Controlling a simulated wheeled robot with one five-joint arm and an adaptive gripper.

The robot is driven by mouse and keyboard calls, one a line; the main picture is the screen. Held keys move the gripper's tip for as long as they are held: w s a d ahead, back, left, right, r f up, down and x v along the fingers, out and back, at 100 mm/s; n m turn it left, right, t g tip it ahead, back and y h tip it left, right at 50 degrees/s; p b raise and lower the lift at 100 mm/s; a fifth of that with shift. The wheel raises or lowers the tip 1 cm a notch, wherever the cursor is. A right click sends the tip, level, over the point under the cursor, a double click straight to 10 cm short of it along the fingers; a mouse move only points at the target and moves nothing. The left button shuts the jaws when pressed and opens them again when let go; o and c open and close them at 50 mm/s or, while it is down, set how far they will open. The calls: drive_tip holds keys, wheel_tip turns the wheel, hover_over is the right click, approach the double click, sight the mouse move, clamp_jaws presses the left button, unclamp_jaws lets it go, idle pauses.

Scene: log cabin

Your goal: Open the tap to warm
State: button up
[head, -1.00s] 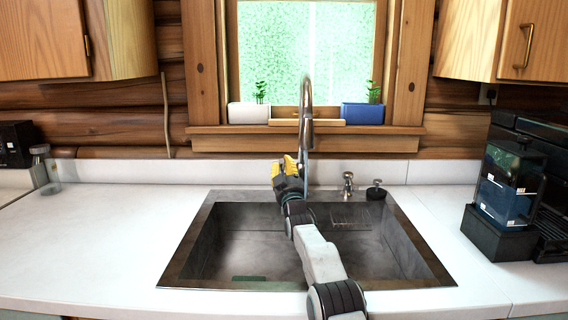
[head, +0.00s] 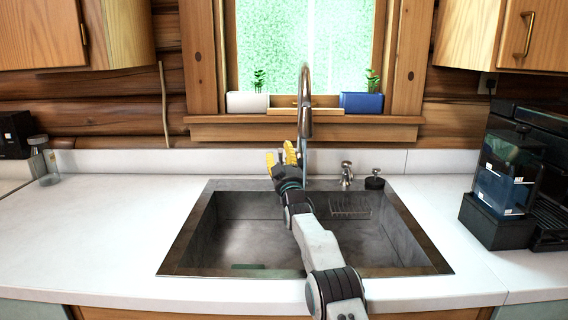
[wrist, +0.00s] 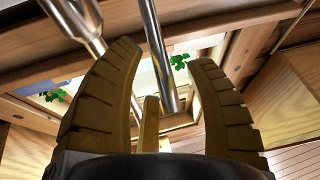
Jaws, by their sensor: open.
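The tap (head: 305,110) is a tall silver gooseneck rising behind the sink. In the wrist view, a metal tube of it (wrist: 152,50) shows between the finger tips, and a thicker metal tube (wrist: 76,18) shows at upper left. My gripper (head: 281,157) has yellow fingers and is beside the lower part of the tap, just to its left in the head view. The fingers are spread wide in the wrist view (wrist: 163,75), with nothing clamped. I cannot tell whether they touch the tap.
The sink (head: 199,245) lies below my arm. A small metal fixture (head: 346,172) and a black knob-topped piece (head: 374,182) stand right of the tap. Planters, white (head: 247,103) and blue (head: 361,103), sit on the sill. A coffee machine (head: 508,175) stands at right. The left counter (head: 110,225) is mostly clear.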

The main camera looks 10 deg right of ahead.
drive_tip(key=shift+s, duration=0.15)
drive_tip(key=v, duration=0.7)
idle(0.6)
drive_tip(key=shift+f, duration=0.1)
idle(0.7)
drive_tip(key=s+r+g+p, duration=0.4)
drive_tip(key=s, duration=0.4)
drive_tip(key=s+r+g+p, duration=0.3)
drive_tip(key=s+g+p, duration=0.1)
drive_tip(key=s, duration=0.4)
drive_tip(key=s+f+g+p, duration=0.1)
drive_tip(key=s+g+p, duration=0.2)
drive_tip(key=s, duration=1)
drive_tip(key=s+f+m+g+p, duration=0.1)
drive_tip(key=s+g, duration=0.3)
drive_tip(key=s, duration=1)
drive_tip(key=s+f+g+p, duration=0.3)
drive_tip(key=s+g+p, duration=0.1)
drive_tip(key=s, duration=0.9)
drive_tip(key=shift+s+m+p, duration=0.15)
drive_tip(key=shift+m+p, duration=0.15)
drive_tip(key=shift+m, duration=0.1)
